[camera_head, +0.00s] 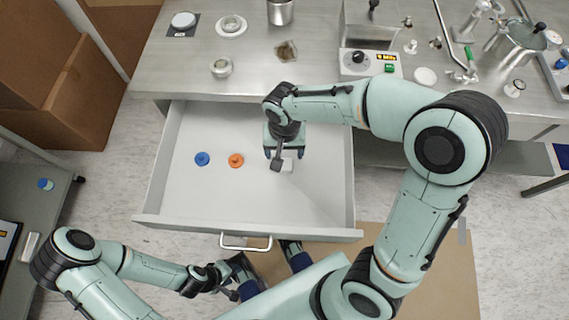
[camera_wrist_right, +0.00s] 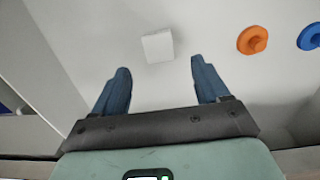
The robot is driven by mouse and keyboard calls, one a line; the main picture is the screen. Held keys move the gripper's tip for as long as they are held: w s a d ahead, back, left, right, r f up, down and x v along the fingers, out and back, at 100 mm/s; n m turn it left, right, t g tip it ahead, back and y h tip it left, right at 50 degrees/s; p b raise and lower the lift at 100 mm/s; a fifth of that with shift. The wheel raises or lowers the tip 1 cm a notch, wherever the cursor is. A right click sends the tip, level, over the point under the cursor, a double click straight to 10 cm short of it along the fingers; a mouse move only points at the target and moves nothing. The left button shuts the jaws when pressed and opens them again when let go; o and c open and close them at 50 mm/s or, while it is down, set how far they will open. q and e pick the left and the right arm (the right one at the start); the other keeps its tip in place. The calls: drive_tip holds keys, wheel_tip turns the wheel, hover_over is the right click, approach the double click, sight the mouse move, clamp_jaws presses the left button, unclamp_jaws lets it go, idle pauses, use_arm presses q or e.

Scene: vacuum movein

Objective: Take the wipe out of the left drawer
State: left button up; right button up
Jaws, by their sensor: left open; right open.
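The left drawer (camera_head: 190,195) is pulled open below the counter. The wipe, a small white square (camera_head: 288,166), lies on the drawer floor; it also shows in the right wrist view (camera_wrist_right: 157,46). My right gripper (camera_head: 284,156) is over the drawer. In the right wrist view its two blue fingers (camera_wrist_right: 160,72) are apart and empty, with the wipe just beyond the fingertips, roughly centred between them. My left gripper (camera_head: 274,272) is open in front of the drawer, near its handle (camera_head: 246,242). The arm partly hides the wipe in the head view.
A blue knob-like piece (camera_head: 202,159) and an orange one (camera_head: 236,160) lie in the drawer, left of the wipe; they also show in the right wrist view. The drawer walls surround my right gripper. The counter (camera_head: 330,15) behind holds dishes and a hotplate-like device (camera_head: 370,66).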

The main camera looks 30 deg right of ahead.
sight(285, 163)
wheel_tip(285, 163, down, 6)
drive_tip(key=shift+s+r+b, duration=0.1)
drive_tip(key=shift+s+b, duration=0.05)
drive_tip(key=shift+b, duration=0.55)
drive_tip(key=shift+c, duration=0.3)
drive_tip(key=shift+r, duration=0.1)
drive_tip(key=c, duration=1.1)
drive_tip(key=shift+o, duration=0.2)
